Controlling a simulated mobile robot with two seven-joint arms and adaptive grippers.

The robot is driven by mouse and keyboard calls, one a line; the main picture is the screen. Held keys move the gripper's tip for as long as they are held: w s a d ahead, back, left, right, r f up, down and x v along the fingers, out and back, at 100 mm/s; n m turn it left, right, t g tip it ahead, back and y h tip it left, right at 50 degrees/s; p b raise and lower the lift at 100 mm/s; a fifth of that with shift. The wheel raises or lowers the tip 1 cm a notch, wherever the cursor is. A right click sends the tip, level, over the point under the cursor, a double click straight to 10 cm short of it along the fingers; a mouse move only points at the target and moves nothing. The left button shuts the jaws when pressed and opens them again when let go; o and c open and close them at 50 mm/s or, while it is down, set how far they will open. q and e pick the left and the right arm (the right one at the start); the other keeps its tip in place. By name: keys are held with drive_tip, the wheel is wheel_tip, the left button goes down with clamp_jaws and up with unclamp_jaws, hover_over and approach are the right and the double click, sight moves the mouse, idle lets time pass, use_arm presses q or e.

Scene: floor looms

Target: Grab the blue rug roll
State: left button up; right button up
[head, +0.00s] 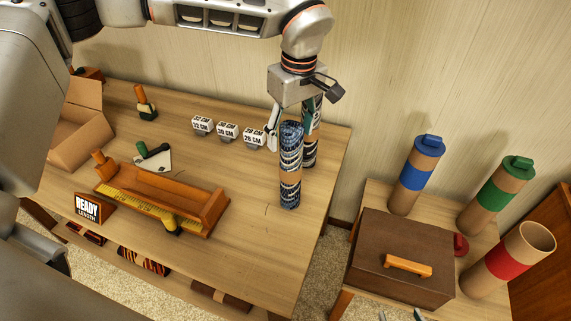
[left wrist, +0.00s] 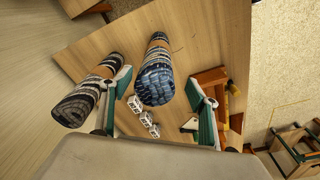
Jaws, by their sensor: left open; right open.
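The blue rug roll (head: 291,150) stands upright near the table's right end, with blue-and-white patterned weave and a brown band. My left gripper (head: 292,121) is open above it, pointing down, with its fingers on either side of the roll's top. In the left wrist view the blue roll (left wrist: 156,82) lies between the open fingers, with its patterned end toward the camera. A dark-and-white roll (head: 310,153) stands close behind it, partly hidden; in the left wrist view this roll (left wrist: 78,104) is beside the left finger. My right gripper (head: 400,315) barely shows at the bottom edge, open.
White number blocks (head: 227,131) stand left of the rolls. An orange tray (head: 205,215), a READY sign (head: 87,207) and a cardboard box (head: 80,128) are farther left. A side table at right holds a brown box (head: 400,255) and blue, green (head: 497,195) and red-banded tubes.

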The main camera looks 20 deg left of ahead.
sight(291, 170)
use_arm(q)
drive_tip(key=shift+w+a, duration=0.1)
drive_tip(key=shift+a, duration=0.15)
drive_tip(key=f, duration=0.5)
drive_tip(key=w+f, duration=0.1)
drive_tip(key=f, duration=0.1)
drive_tip(key=shift+a+f+p, duration=0.1)
drive_tip(key=shift+f+p, duration=0.15)
drive_tip(key=shift+p, duration=0.1)
drive_tip(key=shift+c, duration=0.2)
drive_tip(key=shift+w, duration=0.1)
clamp_jaws()
